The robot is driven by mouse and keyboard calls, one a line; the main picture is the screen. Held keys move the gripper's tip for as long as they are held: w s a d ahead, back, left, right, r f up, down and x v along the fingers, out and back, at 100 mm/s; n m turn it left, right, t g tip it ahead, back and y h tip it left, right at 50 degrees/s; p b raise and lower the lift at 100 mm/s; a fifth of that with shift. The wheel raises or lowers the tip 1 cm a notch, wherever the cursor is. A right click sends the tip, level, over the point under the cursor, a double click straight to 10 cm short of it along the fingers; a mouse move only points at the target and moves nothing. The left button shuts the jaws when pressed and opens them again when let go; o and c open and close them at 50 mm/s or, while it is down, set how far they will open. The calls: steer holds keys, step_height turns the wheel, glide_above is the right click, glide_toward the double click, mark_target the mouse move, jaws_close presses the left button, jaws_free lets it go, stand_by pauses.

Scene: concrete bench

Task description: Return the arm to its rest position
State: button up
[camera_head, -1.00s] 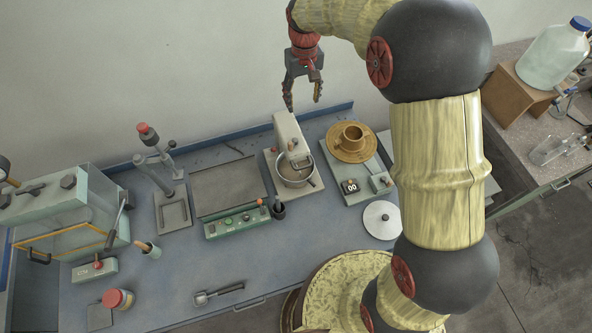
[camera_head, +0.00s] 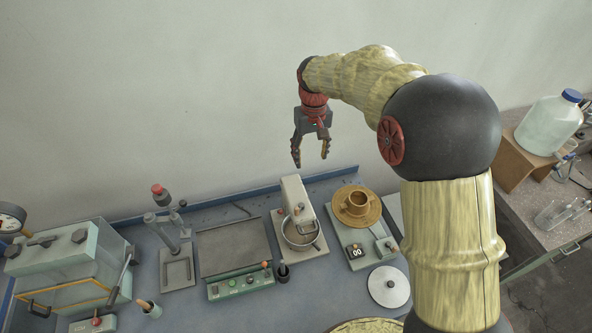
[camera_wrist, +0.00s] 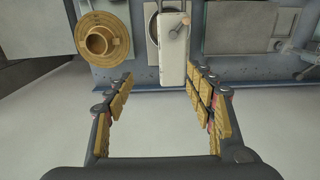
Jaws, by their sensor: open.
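My gripper (camera_head: 311,161) is open and empty, held high above the back of the bench with its fingers pointing down. In the wrist view my gripper (camera_wrist: 160,90) shows its two padded fingers wide apart with nothing between them. My arm arches up from the lower right and bends over to the left. Below the gripper stands a stand mixer (camera_head: 297,205) with a metal bowl (camera_head: 300,232); the mixer (camera_wrist: 173,48) also shows beyond the fingers in the wrist view, apart from them.
A brown cup (camera_head: 357,202) on a round dish sits on a scale (camera_head: 352,251) right of the mixer. A white disc (camera_head: 389,287) lies in front. A hotplate (camera_head: 233,247) and a glass-sided chamber (camera_head: 75,262) stand left. A large jug (camera_head: 550,122) stands far right. Air around the gripper is clear.

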steer(key=s+d+f+t+b, duration=0.1)
steer(key=s+d+f+b, duration=0.1)
steer(key=s+b, duration=0.5)
steer(key=s+d+f+m+t+b, duration=0.1)
steer(key=s+d+b, duration=0.3)
steer(key=s, duration=1)
steer(key=s+d+f+m+t+b, duration=0.1)
steer(key=s+d+f+t+b, duration=0.1)
steer(key=s+b, duration=0.7)
steer(key=shift+s+d+f+t+b, duration=0.4)
steer(key=shift+s+f+t, duration=0.3)
steer(key=shift+f, duration=0.2)
steer(key=shift+o, duration=0.4)
